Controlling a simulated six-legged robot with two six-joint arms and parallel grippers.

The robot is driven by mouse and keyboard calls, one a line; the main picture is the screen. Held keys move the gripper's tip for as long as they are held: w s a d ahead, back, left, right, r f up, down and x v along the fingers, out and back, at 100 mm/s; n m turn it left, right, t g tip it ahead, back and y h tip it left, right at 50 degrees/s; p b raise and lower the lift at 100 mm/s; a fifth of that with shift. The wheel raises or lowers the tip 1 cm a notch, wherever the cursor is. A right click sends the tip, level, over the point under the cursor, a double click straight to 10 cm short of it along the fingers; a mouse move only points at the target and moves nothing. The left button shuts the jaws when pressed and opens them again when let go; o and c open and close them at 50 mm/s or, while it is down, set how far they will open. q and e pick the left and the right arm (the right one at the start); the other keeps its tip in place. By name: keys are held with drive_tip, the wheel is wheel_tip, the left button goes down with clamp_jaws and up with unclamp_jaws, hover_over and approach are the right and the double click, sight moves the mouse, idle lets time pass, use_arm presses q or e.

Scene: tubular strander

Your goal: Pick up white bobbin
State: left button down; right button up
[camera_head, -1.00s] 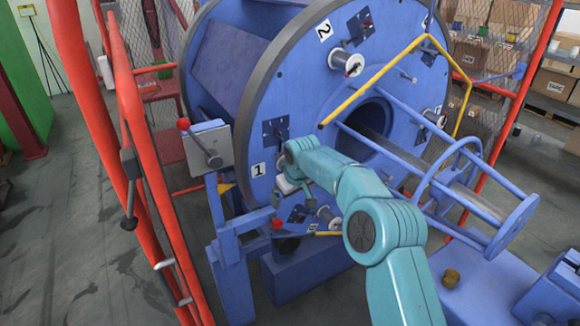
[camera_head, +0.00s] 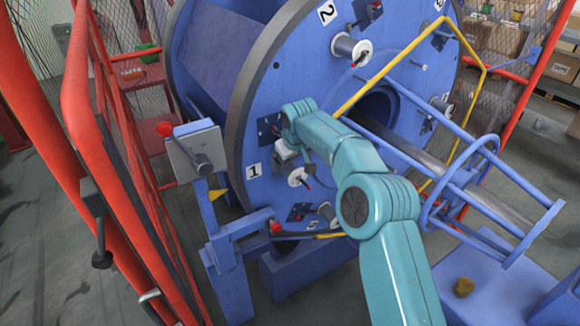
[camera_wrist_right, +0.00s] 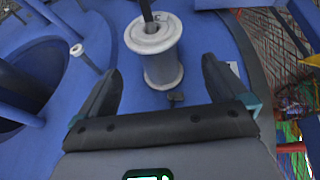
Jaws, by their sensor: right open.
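A white bobbin (camera_wrist_right: 163,60) sits on a dark spindle on the blue disc in the right wrist view. It lies ahead of my open right gripper (camera_wrist_right: 160,75), between the lines of its two dark fingers, with no visible contact. In the head view my right gripper (camera_head: 284,152) is at the disc face near label 1. A white bobbin (camera_head: 298,177) with a red-tipped spindle shows just below it, apparently the same one. My left gripper is not in view.
A yellow bar (camera_head: 400,60) and blue tube frame (camera_head: 470,190) stand to the right. Red railing (camera_head: 95,130) is at left.

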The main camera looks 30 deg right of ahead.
sight(292, 164)
drive_tip(key=shift+a+f, duration=0.1)
drive_tip(key=shift+f, duration=0.2)
drive_tip(key=x, duration=0.1)
drive_tip(key=p+x, duration=0.1)
drive_tip(key=x, duration=0.1)
drive_tip(key=p+x, duration=0.1)
drive_tip(key=x, duration=0.1)
drive_tip(key=shift+w+d, duration=0.3)
drive_tip(key=shift+d, duration=0.05)
drive_tip(key=shift+f, duration=0.25)
drive_tip(key=shift+s+a+r, duration=0.15)
drive_tip(key=shift+s+a, duration=0.05)
drive_tip(key=shift+s, duration=0.05)
drive_tip(key=shift+w+d+f, duration=0.15)
drive_tip(key=shift+w+f, duration=0.1)
drive_tip(key=c, duration=0.5)
drive_tip(key=shift+f, duration=0.1)
drive_tip(key=c, duration=1)
drive_tip(key=shift+r, duration=0.3)
